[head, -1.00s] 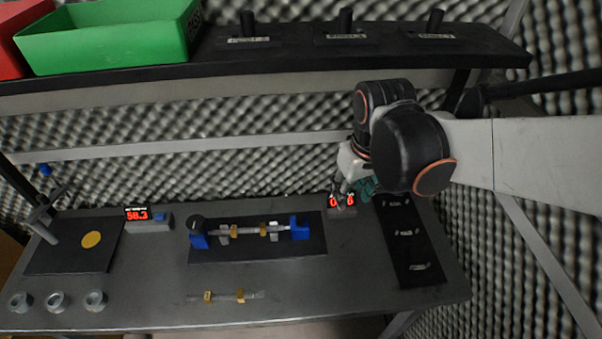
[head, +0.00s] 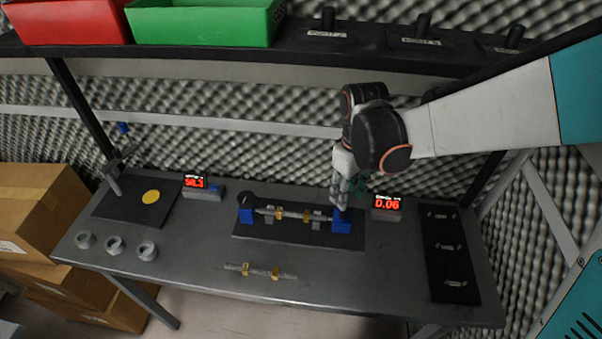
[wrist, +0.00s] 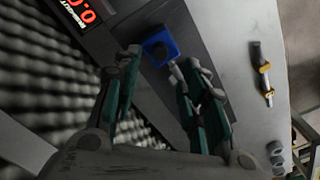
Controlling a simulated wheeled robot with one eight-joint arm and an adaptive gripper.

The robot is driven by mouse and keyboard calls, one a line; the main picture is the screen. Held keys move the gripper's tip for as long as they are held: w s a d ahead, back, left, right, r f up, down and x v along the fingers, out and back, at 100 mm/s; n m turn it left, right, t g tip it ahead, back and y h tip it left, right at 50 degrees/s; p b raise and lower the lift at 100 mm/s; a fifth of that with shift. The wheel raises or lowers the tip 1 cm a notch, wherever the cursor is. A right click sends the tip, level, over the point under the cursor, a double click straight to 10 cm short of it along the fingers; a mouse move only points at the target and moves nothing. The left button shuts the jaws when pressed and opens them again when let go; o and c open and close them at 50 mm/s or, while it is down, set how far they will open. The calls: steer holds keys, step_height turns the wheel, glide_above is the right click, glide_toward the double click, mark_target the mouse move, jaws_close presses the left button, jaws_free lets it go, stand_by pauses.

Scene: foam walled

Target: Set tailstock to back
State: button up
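The tailstock is the blue block (head: 342,221) at the right end of the fixture on a dark base plate (head: 290,240). A shaft (head: 292,214) with yellow bands lies between it and the blue headstock block (head: 246,214) on the left. My gripper (head: 347,198) is just above the tailstock, pointing down, and partly hides its top. In the wrist view, my gripper (wrist: 162,60) is open, with the blue tailstock (wrist: 160,45) between and beyond its fingertips. I cannot tell whether a finger touches it.
A display reading 0.06 (head: 386,206) stands just right of the tailstock; another display (head: 195,182) is at left. A loose shaft (head: 260,271) lies in front. Several grey rings (head: 115,246) sit at left. A dark labelled mat (head: 449,256) is at right. A shelf with bins is above.

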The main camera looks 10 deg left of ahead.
mark_target(340, 218)
step_height(340, 218, down, 7)
steer(key=shift+r+b, duration=0.1)
steer(key=shift+b, duration=1)
jaws_close()
